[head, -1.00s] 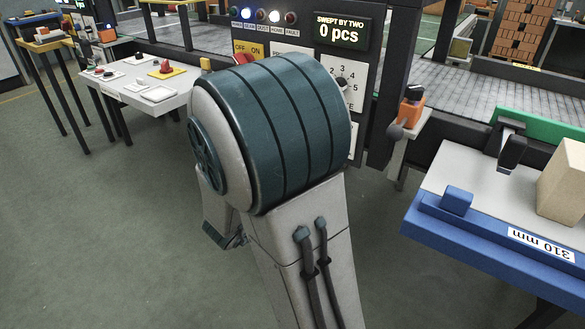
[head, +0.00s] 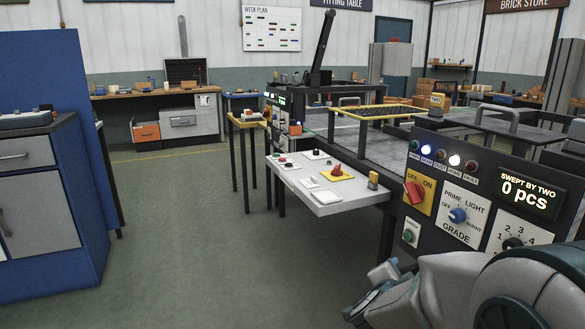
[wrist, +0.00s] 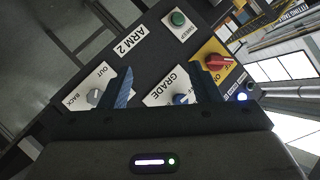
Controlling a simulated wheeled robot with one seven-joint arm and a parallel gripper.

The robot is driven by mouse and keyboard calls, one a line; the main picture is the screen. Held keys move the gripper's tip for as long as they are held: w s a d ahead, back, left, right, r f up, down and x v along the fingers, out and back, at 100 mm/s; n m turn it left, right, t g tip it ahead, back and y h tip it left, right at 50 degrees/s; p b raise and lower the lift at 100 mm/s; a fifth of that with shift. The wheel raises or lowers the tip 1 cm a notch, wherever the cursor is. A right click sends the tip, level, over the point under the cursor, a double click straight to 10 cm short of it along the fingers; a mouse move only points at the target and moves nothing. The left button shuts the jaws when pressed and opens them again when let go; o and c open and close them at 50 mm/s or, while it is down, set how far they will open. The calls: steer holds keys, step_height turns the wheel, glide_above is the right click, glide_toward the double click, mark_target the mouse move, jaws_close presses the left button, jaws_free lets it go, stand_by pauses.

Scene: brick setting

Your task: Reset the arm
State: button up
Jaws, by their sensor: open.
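The dark control panel (head: 475,195) stands at the right in the head view. The wrist view shows its ARM 2 label (wrist: 133,40) and a grey knob (wrist: 95,97) on a white plate marked OUT and BACK; I cannot tell its setting. A green button (wrist: 178,19) and a red OFF/ON switch (wrist: 219,62) also show there. My gripper (wrist: 162,72) is open and empty, facing the panel. The blue GRADE knob (wrist: 181,99) shows between its fingers, partly hidden by the right one. I cannot tell whether the fingers touch anything.
On the panel, a blue lamp (head: 427,150) and a white lamp (head: 455,160) are lit, and the display (head: 527,193) reads 0 pcs. A white side table (head: 325,200) with small controls adjoins the panel. A blue cabinet (head: 45,190) stands left. The floor (head: 190,230) between is clear.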

steer(key=s+a+r+n+g+y+p, duration=0.2)
steer(key=s+a+r+n+y+p, duration=0.2)
steer(key=a+r+n+y+p, duration=0.55)
steer(key=s+r+n+g+h+p, duration=0.1)
steer(key=s+r+n+g+p, duration=0.1)
steer(key=s, duration=0.6)
steer(key=s+r+n+g+p, duration=0.3)
steer(key=s+r+g+p, duration=0.2)
steer(key=s+r+p, duration=0.2)
steer(key=shift+s+r+h, duration=0.15)
steer(key=shift+s+h, duration=0.2)
steer(key=shift+s, duration=0.3)
steer(key=shift+n, duration=0.25)
